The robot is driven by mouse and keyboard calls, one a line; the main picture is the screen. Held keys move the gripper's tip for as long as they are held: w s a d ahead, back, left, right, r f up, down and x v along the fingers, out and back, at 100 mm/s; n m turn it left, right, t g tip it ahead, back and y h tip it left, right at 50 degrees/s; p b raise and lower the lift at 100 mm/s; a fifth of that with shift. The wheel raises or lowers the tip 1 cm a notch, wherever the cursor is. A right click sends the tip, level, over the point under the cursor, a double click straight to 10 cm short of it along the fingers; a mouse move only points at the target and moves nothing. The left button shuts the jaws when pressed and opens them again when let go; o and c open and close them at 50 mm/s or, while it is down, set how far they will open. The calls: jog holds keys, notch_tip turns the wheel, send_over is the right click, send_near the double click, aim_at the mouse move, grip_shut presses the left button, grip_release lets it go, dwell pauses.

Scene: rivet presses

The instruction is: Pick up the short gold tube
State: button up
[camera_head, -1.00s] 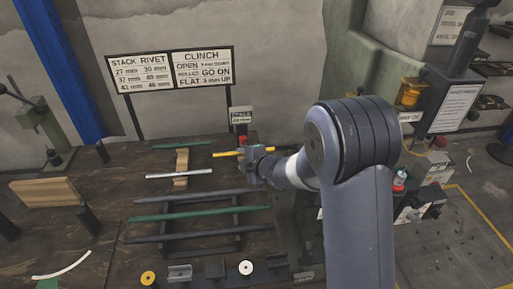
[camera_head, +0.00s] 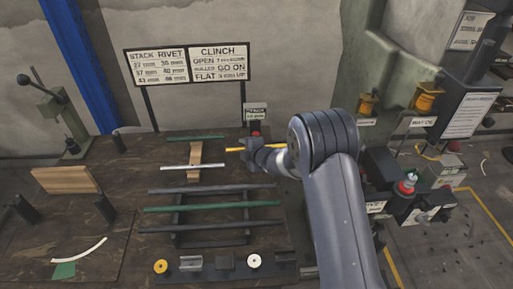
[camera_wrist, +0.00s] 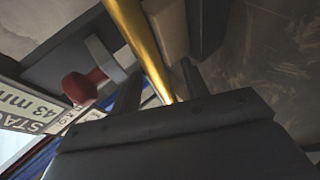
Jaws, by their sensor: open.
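The gold tube (camera_head: 233,150) lies crosswise at the back right of the brown workbench. Its middle is hidden behind my gripper (camera_head: 250,147), and both ends stick out to the sides. In the wrist view the gold tube (camera_wrist: 143,42) runs from the top edge down between the two dark fingers of my gripper (camera_wrist: 158,82). The fingers are open, with the tube between them. I cannot tell whether either finger touches it. The part nearest the palm is hidden.
A wooden block (camera_head: 194,177) with a silver rod (camera_head: 180,167) across it stands left of the gripper. A rack (camera_head: 177,230) holding grey and green rods is in front. A red knob (camera_wrist: 80,87) is close by in the wrist view. Sign boards (camera_head: 188,66) stand behind.

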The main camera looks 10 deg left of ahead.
jog(key=shift+w+a+f, duration=0.2)
jog(key=shift+w+a, duration=0.05)
jog(key=shift+a, duration=0.05)
jog(key=shift+c, duration=0.4)
grip_shut()
